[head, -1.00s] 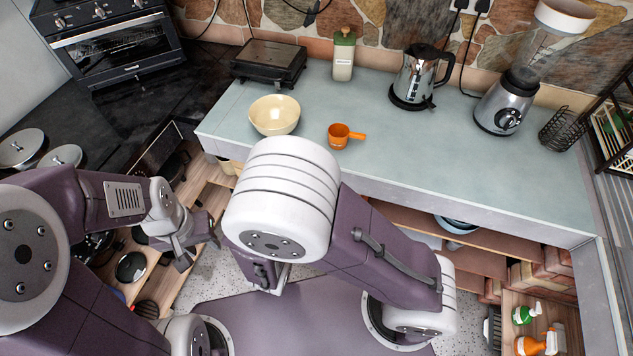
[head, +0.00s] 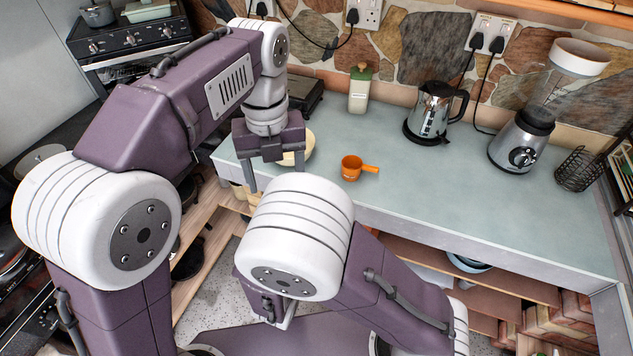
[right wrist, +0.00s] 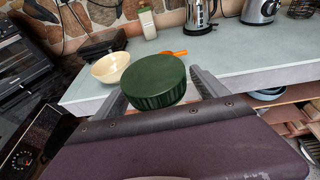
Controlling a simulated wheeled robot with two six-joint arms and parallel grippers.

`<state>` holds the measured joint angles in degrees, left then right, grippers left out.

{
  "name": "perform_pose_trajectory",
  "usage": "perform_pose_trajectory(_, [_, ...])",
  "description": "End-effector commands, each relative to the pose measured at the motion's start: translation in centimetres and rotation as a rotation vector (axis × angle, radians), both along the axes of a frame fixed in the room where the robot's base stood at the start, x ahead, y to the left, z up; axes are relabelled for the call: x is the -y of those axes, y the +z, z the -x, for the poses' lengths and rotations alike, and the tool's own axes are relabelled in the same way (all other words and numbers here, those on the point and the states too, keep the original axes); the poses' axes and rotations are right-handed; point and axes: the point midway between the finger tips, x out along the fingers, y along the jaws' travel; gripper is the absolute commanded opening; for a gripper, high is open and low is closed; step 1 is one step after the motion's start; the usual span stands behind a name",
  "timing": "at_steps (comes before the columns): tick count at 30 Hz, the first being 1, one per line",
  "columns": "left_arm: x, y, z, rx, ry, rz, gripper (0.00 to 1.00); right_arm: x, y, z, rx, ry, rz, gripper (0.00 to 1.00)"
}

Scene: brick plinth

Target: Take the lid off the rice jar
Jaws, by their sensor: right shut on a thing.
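In the right wrist view, a dark green round lid (right wrist: 157,80) with a ribbed edge sits between the fingers of my right gripper (right wrist: 158,88), which is shut on it. Any jar body below the lid is hidden there. In the head view my right arm's white joint hides this gripper and the lid. My left gripper (head: 275,178) is open and empty, fingers pointing down, in front of the cream bowl (head: 308,150) near the counter's front edge. A pale jar with a green top (head: 360,90) stands upright at the counter's back; its label is too small to read.
On the grey-green counter (head: 450,195) are an orange measuring cup (head: 353,168), a kettle (head: 430,112) and a blender (head: 525,140). A dark grill (head: 303,95) stands behind the bowl. The counter's front middle and right are clear.

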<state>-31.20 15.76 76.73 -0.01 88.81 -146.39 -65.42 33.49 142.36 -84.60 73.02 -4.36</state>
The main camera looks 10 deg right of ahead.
Motion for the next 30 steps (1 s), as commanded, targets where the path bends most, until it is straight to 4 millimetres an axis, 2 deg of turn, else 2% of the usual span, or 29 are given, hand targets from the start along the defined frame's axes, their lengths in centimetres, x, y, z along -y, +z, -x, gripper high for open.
perform_pose_trajectory(1, [2.3,0.4,0.2,0.021,-0.056,0.012,0.7,0.0,0.1,0.0,0.002,0.0,0.0,0.0])
perform_pose_trajectory(3, [4.7,0.5,0.8,0.033,-0.117,0.022,0.7,0.0,0.1,0.0,0.002,0.0,0.0,0.0])
perform_pose_trajectory(7, [6.8,-0.2,2.4,0.017,-0.185,0.012,0.7,0.0,0.1,0.0,0.002,0.0,0.0,0.0])
perform_pose_trajectory(14, [7.3,-0.6,2.9,0.017,-0.202,0.012,0.7,0.0,0.1,0.0,0.002,0.0,0.0,0.0])
perform_pose_trajectory(17, [7.2,-1.9,3.0,0.014,-0.201,0.009,0.7,0.0,0.1,0.0,0.002,0.0,0.0,0.0])
perform_pose_trajectory(24, [7.2,-6.4,2.9,0.015,-0.2,0.011,0.7,0.0,0.1,0.0,0.002,0.0,0.0,0.0])
perform_pose_trajectory(30, [7.2,-8.2,2.9,0.016,-0.2,0.012,0.7,0.0,0.1,0.0,0.002,0.0,0.0,0.0])
